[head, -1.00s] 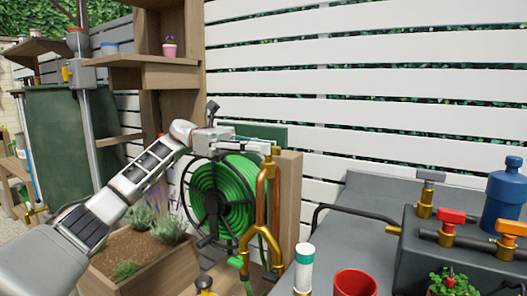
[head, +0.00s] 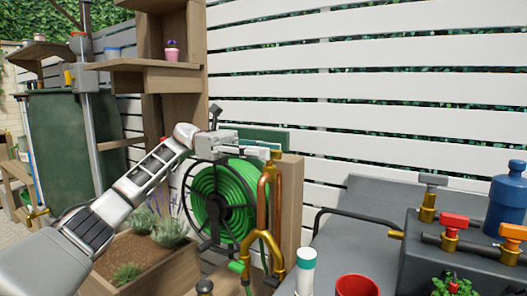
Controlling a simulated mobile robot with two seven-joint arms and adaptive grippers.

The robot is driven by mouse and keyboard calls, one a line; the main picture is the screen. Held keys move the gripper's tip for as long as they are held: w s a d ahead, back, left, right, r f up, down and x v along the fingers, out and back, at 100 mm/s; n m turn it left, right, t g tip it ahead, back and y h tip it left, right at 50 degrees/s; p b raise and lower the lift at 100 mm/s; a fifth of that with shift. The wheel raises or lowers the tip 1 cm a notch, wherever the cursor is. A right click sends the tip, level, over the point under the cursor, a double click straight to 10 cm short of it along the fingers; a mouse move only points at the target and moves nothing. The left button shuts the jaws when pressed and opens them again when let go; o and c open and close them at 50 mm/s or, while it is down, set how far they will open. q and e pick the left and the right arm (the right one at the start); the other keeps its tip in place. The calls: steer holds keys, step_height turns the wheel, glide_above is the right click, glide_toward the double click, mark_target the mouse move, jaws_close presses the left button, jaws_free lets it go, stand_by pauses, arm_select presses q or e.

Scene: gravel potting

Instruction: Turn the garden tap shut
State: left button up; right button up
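The garden tap stands on copper pipework (head: 276,200) in front of a wooden post, with a brass forked fitting (head: 263,243) lower down. A small brass part (head: 275,154) shows at the top of the pipework, right at my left gripper. My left gripper (head: 268,149) reaches in from the left at the pipe's top. Its fingers are small and overlap the brass part, so I cannot tell whether they touch or grip it. The tap's handle cannot be made out there. My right gripper is out of view.
A green hose reel (head: 222,203) hangs just left of the pipework. A planter (head: 150,270) lies below my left arm. A grey bench (head: 345,225) at the right carries red-handled (head: 452,221) and orange-handled (head: 510,231) valves, a blue bottle (head: 506,200) and a red cup (head: 356,285).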

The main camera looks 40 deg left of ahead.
arm_select(q)
steer(key=shift+r, duration=0.1)
step_height(320, 180, up, 10)
steer(key=shift+f, duration=0.1)
stand_by(0.3)
stand_by(0.4)
